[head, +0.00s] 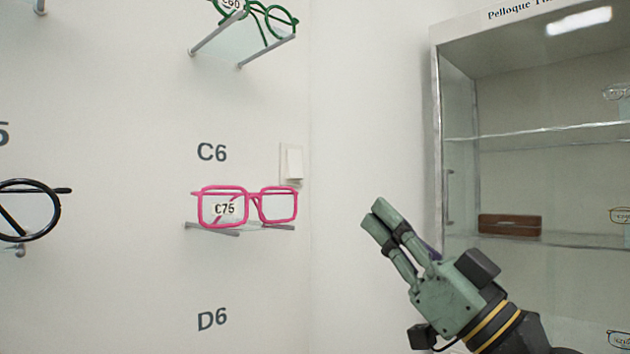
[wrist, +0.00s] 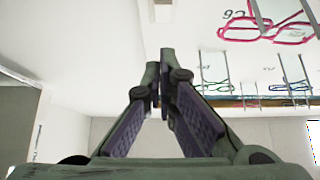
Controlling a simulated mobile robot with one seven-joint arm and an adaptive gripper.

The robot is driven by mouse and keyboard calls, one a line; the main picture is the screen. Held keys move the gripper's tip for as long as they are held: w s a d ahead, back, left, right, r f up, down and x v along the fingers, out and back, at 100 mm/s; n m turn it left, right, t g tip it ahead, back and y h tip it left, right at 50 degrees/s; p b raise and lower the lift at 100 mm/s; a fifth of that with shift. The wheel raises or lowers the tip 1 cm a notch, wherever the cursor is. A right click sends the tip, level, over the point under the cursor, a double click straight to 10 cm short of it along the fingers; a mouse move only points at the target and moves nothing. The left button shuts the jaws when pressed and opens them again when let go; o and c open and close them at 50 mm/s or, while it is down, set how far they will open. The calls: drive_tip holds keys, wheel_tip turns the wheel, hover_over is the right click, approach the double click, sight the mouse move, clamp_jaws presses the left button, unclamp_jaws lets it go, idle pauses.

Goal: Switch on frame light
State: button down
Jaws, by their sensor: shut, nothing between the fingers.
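A white wall switch (head: 292,163) is on the wall near the corner, right of the C6 label and just above the pink glasses. My gripper (head: 372,214) is shut and empty. In the head view it is to the right of the switch and lower in the picture, pointing up and left. In the wrist view my gripper's fingertips (wrist: 158,72) meet in the middle. A pale block-like shape (wrist: 162,10) shows at the top edge beyond them and looks like the switch. I cannot tell its on or off state.
Green glasses (head: 268,18) are on a shelf above, and black glasses (head: 28,210) at left. A glass cabinet (head: 436,130) stands at right, with a brown case (head: 510,227) inside.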

sight(298, 161)
drive_tip(key=shift+w+a+f+p+x, duration=0.35)
drive_tip(key=shift+p+x, duration=0.3)
drive_tip(key=shift+x, duration=1.5)
drive_tip(key=shift+w+a+f+p+x, duration=0.1)
drive_tip(key=shift+f+p+x, duration=0.5)
drive_tip(key=shift+x, duration=1.55)
drive_tip(key=shift+w+a+f+p+x, duration=0.3)
drive_tip(key=shift+p+x, duration=0.45)
drive_tip(key=shift+x, duration=1.4)
